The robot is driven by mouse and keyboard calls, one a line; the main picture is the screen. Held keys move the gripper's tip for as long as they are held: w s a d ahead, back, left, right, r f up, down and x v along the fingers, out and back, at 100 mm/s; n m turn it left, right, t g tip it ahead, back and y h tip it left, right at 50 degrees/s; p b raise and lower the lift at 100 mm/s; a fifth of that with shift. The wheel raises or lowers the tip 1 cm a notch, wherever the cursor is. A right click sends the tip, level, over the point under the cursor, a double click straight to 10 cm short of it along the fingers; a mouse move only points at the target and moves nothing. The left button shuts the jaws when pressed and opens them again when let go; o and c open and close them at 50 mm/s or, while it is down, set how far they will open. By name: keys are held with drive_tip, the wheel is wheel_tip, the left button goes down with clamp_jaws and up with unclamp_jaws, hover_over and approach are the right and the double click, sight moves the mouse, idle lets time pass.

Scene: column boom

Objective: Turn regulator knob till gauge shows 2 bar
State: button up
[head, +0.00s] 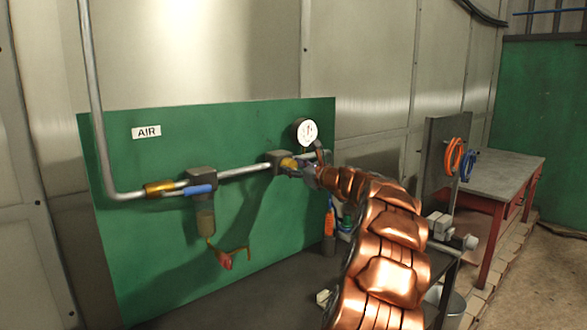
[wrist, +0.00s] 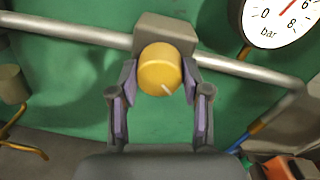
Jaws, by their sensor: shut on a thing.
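The yellow regulator knob (wrist: 158,66) sits in front of a grey regulator body (wrist: 165,32), with a pale mark at its lower right. My gripper (wrist: 160,77) is shut on the knob, one finger on each side. In the head view my gripper (head: 303,170) reaches the knob from the right. The white pressure gauge (head: 306,132) stands above and right of the knob.
A grey pipe (head: 243,171) runs along the green panel (head: 140,240) with a blue-handled valve (head: 200,190) and a filter bowl (head: 205,222). At right are a red-legged table (head: 500,175) and orange and blue hose coils.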

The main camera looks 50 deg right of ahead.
drive_tip(key=shift+n+b, duration=0.35)
drive_tip(key=shift+n, duration=0.95)
drive_tip(key=n+b, duration=0.3)
drive_tip(key=n, duration=0.1)
drive_tip(key=shift+f, duration=0.2)
drive_tip(key=n+b, duration=0.3)
drive_tip(key=shift+a+b, duration=0.1)
drive_tip(key=shift+b, duration=0.2)
drive_tip(key=shift+n+g+b, duration=0.3)
drive_tip(key=shift+n+b, duration=1.2)
drive_tip(key=shift+n, duration=0.6)
drive_tip(key=shift+r+h, duration=0.1)
drive_tip(key=shift+h, duration=0.2)
drive_tip(key=o, duration=1.1)
drive_tip(key=shift+o, duration=0.3)
drive_tip(key=shift+r, duration=0.1)
